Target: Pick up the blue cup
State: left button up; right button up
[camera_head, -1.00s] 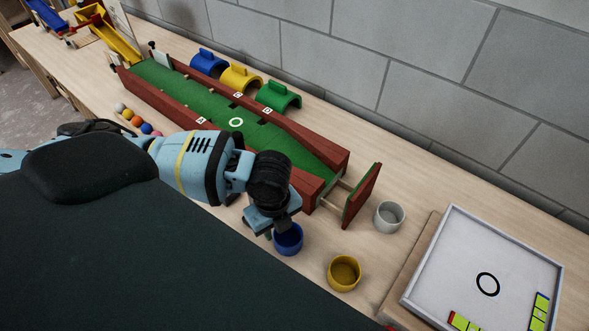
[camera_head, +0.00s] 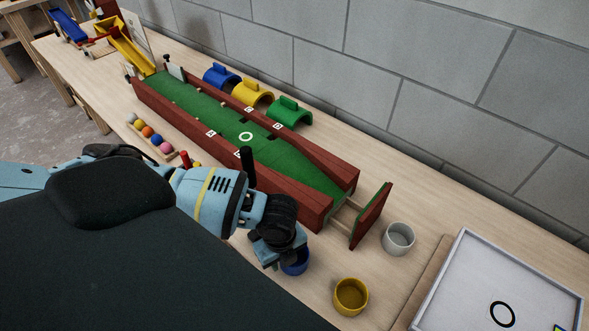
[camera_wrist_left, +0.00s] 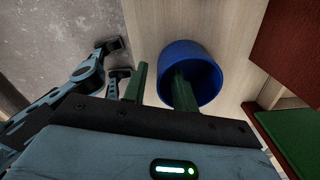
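The blue cup (camera_head: 297,267) stands on the wooden table, partly hidden by my left gripper in the head view. In the left wrist view the cup (camera_wrist_left: 203,57) shows its open mouth. My left gripper (camera_wrist_left: 160,88) has two green fingers set apart. One finger reaches into the cup's mouth and the other is outside, beside the wall, with a visible gap to it. The left gripper (camera_head: 283,264) is right over the cup in the head view. Its fingertips are mostly hidden there.
A yellow cup (camera_head: 350,297) and a white cup (camera_head: 397,239) stand to the right. A long red-walled green lane (camera_head: 290,155) lies behind my gripper, with an end flap (camera_head: 371,215). A framed white tray (camera_head: 480,287) is at the right. Coloured balls (camera_head: 147,132) sit at the left.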

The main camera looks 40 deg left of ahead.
pick_arm(q)
grip_shut()
dwell(0.4)
jog(key=shift+r, duration=0.45)
notch_tip(320, 180, up, 3)
jog(key=shift+s+f+p, duration=0.1)
jog(key=shift+p, duration=0.2)
jog(key=s+r, duration=0.1)
jog(key=s, duration=1.4)
jog(key=shift+s+a+r, duration=0.15)
jog(key=shift+s+a, duration=0.25)
jog(key=shift+a, duration=0.05)
